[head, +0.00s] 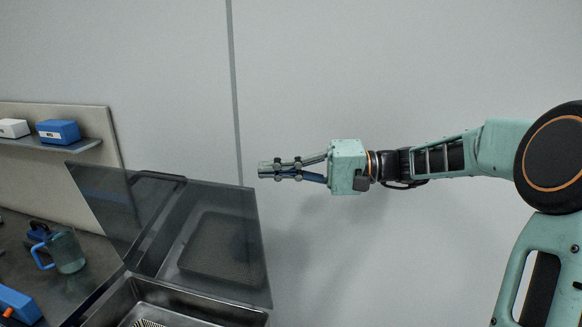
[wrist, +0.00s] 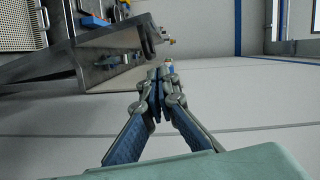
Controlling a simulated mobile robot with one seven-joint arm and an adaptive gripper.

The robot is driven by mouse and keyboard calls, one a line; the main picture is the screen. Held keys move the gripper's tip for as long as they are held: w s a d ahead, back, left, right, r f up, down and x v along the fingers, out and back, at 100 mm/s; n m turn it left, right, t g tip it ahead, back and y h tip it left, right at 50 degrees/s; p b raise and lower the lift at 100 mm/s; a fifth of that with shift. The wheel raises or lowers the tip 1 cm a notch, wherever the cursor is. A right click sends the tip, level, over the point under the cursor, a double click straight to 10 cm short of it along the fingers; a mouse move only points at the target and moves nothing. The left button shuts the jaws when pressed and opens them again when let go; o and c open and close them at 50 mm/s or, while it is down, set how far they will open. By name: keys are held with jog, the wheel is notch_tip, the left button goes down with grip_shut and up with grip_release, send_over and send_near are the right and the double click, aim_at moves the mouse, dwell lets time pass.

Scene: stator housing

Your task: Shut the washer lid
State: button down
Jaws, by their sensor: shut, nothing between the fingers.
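The washer lid (head: 110,195) is a dark see-through panel in the head view. It stands raised and tilted above the open metal washer basin (head: 205,312) at the bottom of the view. My gripper (head: 261,170) is shut and empty, pointing left. In the picture it lies just right of and above the lid's upper right corner, with a visible gap. Its shut fingertips also show in the middle of the wrist view (wrist: 162,66). Which part of the wrist view is the lid, I cannot tell for sure.
A clear jug with a blue handle (head: 68,252) stands on the dark bench at left. A blue box (head: 58,132) and a white box (head: 13,128) sit on a shelf above. A blue object (head: 18,305) is at lower left. Bare wall lies behind my arm.

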jog(key=shift+s+a+f+p, duration=0.25)
jog(key=shift+s+a, duration=0.65)
jog(key=shift+a, duration=0.2)
jog(key=shift+s+a+f+p, duration=0.2)
jog(key=shift+s+a+p, duration=0.05)
jog(key=shift+s+a, duration=0.75)
jog(key=shift+a+f, duration=0.1)
jog(key=shift+a, duration=0.05)
